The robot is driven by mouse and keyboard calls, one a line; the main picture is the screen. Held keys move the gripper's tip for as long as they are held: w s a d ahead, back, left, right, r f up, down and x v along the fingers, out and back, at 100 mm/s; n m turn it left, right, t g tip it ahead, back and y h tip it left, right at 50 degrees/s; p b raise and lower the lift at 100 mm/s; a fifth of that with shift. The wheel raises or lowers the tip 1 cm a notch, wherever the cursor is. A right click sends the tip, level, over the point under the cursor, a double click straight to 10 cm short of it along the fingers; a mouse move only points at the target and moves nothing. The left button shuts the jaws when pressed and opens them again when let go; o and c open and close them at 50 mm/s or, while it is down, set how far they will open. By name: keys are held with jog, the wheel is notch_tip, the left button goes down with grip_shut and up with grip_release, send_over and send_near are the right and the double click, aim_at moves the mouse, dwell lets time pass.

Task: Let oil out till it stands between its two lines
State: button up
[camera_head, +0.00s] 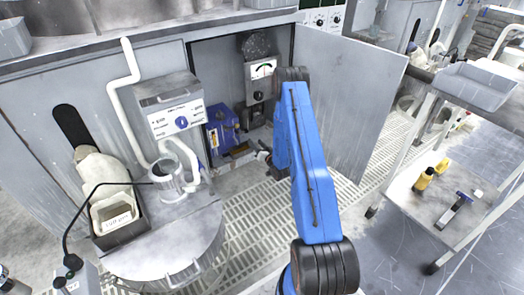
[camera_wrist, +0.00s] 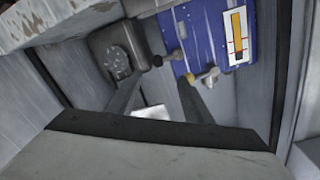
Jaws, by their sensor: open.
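The blue oil unit (camera_head: 222,128) stands inside the open cabinet. In the wrist view its blue face (camera_wrist: 200,35) carries a white sight gauge (camera_wrist: 227,62) with an amber column (camera_wrist: 238,32). Thin red marks show on the gauge, but I cannot read the level against them clearly. Below the face are a small dark-knobbed fitting (camera_wrist: 172,56) and a pale tan fitting (camera_wrist: 208,76). My gripper (camera_wrist: 162,80) is open, its two fingers apart and pointing toward these fittings. The right fingertip lies close to the tan fitting; I cannot tell whether they touch. In the head view my gripper (camera_head: 263,153) is right of the unit.
The open cabinet door (camera_head: 350,105) stands right of my arm. A grey box with a dial gauge (camera_head: 261,78) hangs inside the cabinet. A box with a blue knob (camera_head: 175,110) and a round drum (camera_head: 165,245) stand left. Slatted floor (camera_head: 250,205) lies in front.

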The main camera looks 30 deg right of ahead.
jog(key=s, duration=0.6)
jog(key=shift+s+a, duration=0.15)
jog(key=shift+s, duration=0.05)
jog(key=shift+r, duration=0.1)
